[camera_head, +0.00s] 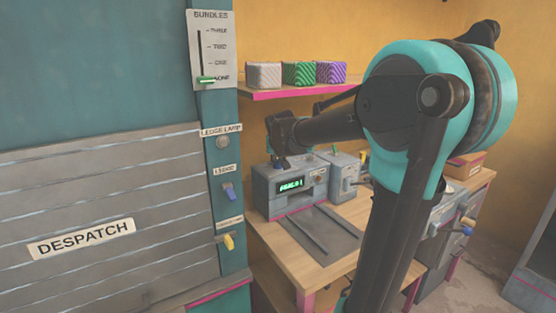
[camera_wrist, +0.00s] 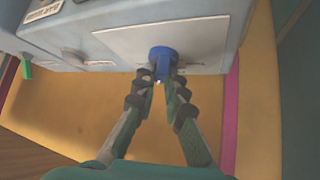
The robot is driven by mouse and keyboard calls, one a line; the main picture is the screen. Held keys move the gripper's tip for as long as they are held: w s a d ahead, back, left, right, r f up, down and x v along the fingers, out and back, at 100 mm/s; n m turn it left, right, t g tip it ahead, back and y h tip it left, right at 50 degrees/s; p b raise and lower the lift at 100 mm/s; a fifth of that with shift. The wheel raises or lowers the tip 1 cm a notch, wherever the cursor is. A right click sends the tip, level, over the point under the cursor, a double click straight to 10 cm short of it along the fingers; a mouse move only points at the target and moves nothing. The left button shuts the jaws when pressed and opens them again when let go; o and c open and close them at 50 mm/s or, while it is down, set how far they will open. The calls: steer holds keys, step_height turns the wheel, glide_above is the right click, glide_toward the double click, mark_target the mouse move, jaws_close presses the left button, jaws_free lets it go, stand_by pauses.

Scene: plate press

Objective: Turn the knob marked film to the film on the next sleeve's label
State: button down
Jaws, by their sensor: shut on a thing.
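A blue knob (camera_wrist: 162,60) stands on a pale panel on the face of a grey machine (camera_wrist: 225,45) in the wrist view. My gripper (camera_wrist: 164,80) is shut on the blue knob, one finger at each side of it. No film mark can be read near the knob. In the head view my arm's end reaches over to a grey machine (camera_head: 285,192) with a lit green display, whose text is too small to read surely. The fingertips and the held knob are hidden there. I cannot make out a sleeve or its label.
A wooden bench (camera_head: 325,265) carries the machine and a dark grey plate (camera_head: 322,235). A shelf (camera_head: 300,90) above holds white, green and purple patterned blocks. A teal panel with a despatch shutter (camera_head: 110,210) and several small levers stands at the left.

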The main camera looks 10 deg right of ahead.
steer(key=shift+a+m+g+h, duration=0.15)
steer(key=shift+m+g+h, duration=0.35)
steer(key=shift+m+h, duration=1.3)
steer(key=shift+m, duration=0.5)
steer(key=c, duration=1.6)
jaws_free()
steer(key=shift+n+y, duration=0.4)
